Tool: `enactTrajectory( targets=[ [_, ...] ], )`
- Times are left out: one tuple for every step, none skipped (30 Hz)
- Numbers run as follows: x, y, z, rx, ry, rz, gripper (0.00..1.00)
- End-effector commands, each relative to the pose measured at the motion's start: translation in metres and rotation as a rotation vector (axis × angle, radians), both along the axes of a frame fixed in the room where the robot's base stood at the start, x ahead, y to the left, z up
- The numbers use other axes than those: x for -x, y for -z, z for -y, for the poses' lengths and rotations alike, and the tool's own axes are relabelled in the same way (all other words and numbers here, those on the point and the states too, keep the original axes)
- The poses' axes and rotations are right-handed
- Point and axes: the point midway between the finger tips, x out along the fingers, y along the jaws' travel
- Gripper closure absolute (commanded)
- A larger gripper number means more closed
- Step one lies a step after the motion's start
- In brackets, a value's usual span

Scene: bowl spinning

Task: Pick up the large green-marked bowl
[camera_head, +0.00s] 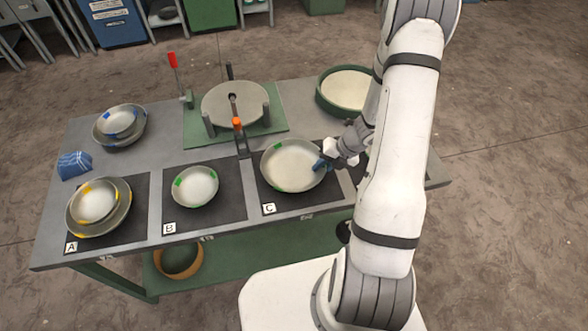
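The large green-marked bowl (291,166) sits on the dark mat labelled C, with green marks on its rim. My gripper (324,164) is at the bowl's right rim, reaching in from the right. Its fingertips look close to or touching the rim; I cannot tell whether they are around it. The opening between the fingers is too small to make out. A smaller green-marked bowl (195,187) sits on mat B to the left.
Yellow-marked bowls (98,205) are nested on mat A. Blue-marked bowls (120,123) and a blue cloth (74,165) are at the left. A round spinning fixture (235,104) with upright levers stands behind the mats. A green-sided round container (345,90) is at the back right.

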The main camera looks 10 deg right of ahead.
Motion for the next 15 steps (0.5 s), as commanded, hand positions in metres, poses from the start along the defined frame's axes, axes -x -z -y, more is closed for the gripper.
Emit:
enactTrajectory(
  targets=[
    [-0.0002,-0.0003,0.0002,0.0,0.001,0.001,0.83],
    [-0.0001,-0.0003,0.0003,0.0,0.001,0.001,0.83],
    [-0.0001,-0.0004,0.0004,0.0,0.001,0.001,0.83],
    [-0.0001,-0.0004,0.0004,0.0,0.001,0.001,0.84],
    [-0.0001,-0.0005,0.0004,0.0,0.001,0.001,0.87],
    [-0.0001,-0.0005,0.0004,0.0,0.001,0.001,0.9],
    [-0.0001,-0.0005,0.0006,0.0,0.001,0.001,0.93],
    [-0.0001,-0.0005,0.0006,0.0,0.001,0.001,0.95],
    [0.0,-0.0005,0.0007,0.0,0.001,0.001,0.98],
    [0.0,-0.0005,0.0008,0.0,0.001,0.001,1.0],
    [0.0,-0.0004,0.0007,0.0,0.001,0.001,1.0],
    [0.0,-0.0003,0.0008,0.0,0.001,0.001,1.0],
    [0.0001,-0.0003,0.0009,0.0,0.001,0.001,1.0],
    [0.0001,-0.0003,0.0009,0.001,0.001,0.0,1.0],
    [0.0002,-0.0002,0.0009,0.001,0.001,0.0,1.0]
  ],
)
